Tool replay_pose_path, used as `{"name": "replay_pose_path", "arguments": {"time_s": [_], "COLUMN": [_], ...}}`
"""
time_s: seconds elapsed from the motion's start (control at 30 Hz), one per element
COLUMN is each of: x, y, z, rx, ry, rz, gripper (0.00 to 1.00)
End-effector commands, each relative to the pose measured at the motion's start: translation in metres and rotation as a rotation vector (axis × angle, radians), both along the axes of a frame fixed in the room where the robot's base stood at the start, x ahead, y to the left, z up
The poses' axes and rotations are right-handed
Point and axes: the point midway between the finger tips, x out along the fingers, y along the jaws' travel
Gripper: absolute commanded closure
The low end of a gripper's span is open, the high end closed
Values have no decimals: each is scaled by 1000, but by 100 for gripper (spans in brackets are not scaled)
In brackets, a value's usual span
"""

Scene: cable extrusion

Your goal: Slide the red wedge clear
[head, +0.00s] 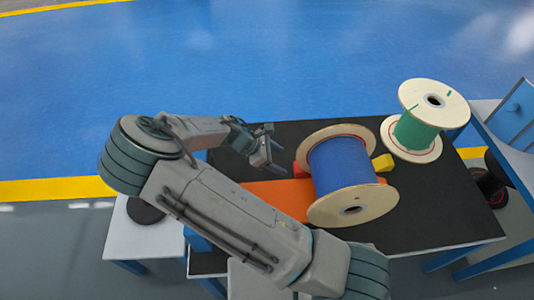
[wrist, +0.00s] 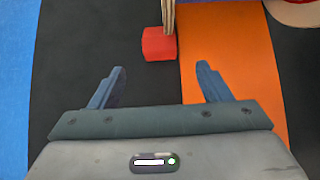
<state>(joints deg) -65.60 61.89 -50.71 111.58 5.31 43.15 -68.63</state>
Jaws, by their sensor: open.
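The red wedge (wrist: 158,45) shows in the wrist view at the top middle, ahead of my gripper and roughly between the lines of its fingers. A pale spool flange edge stands against it. In the head view the red wedge (head: 302,170) is at the left end of the blue-wound spool (head: 341,163), partly hidden by the spool. My gripper (wrist: 160,86) is open and empty, with a gap between its fingertips and the wedge. In the head view my gripper (head: 277,155) is just left of the wedge, over the black tabletop.
An orange strip (wrist: 235,60) lies on the black table (head: 440,205) under the right finger. A yellow wedge (head: 384,162) is on the spool's right side. A green-wound spool (head: 415,130) stands at the back right. The tabletop's back left is clear.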

Motion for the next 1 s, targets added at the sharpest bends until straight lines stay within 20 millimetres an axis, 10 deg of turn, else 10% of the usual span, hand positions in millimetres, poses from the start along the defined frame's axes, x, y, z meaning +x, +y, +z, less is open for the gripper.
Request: {"name": "replay_pose_path", "arguments": {"time_s": [0.33, 0.8, 1.0], "x": [0, 0, 0], "y": [-41, -50, -50], "z": [-41, -49, -49], "rx": [-2, 0, 0], "ry": [1, 0, -1], "rz": [-2, 0, 1], "gripper": [29, 29, 78]}}
